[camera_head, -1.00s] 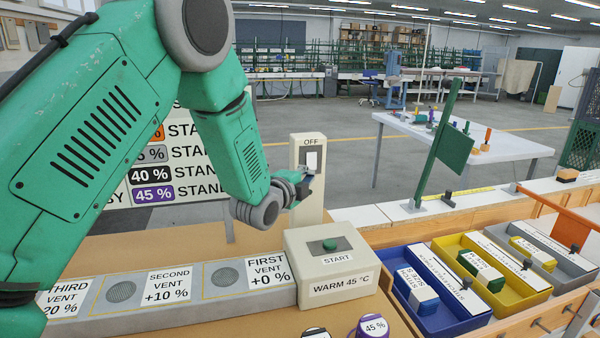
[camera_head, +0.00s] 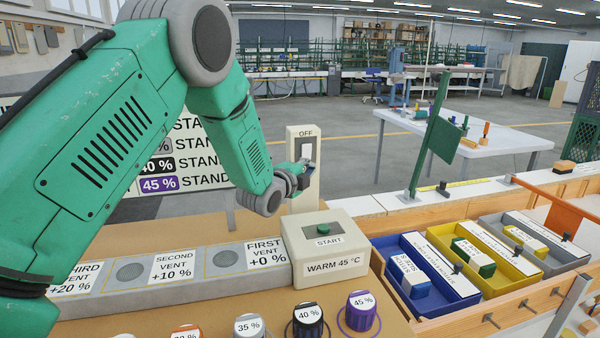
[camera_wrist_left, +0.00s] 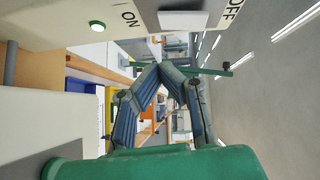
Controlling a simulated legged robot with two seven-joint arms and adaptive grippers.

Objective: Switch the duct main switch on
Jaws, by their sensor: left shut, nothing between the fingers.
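The duct main switch is a pale upright post (camera_head: 294,140) with an OFF label at its top and a white rocker (camera_head: 307,149) below it. In the left wrist view the switch face shows sideways, with the white rocker (camera_wrist_left: 182,20) between the OFF and ON labels. My left gripper (camera_head: 306,168) is in front of the post, just below the rocker, and hides the lower face. In the wrist view its blue-grey fingers (camera_wrist_left: 158,68) meet at the tips with nothing between them. I cannot tell whether they touch the switch. My right gripper is out of view.
A box marked WARM 45 °C (camera_head: 335,268) with a green START button (camera_head: 323,229) stands below the switch. A grey vent duct (camera_head: 215,285) runs left of it. Blue (camera_head: 450,296), yellow and grey trays lie right. A green post (camera_head: 428,140) stands behind them.

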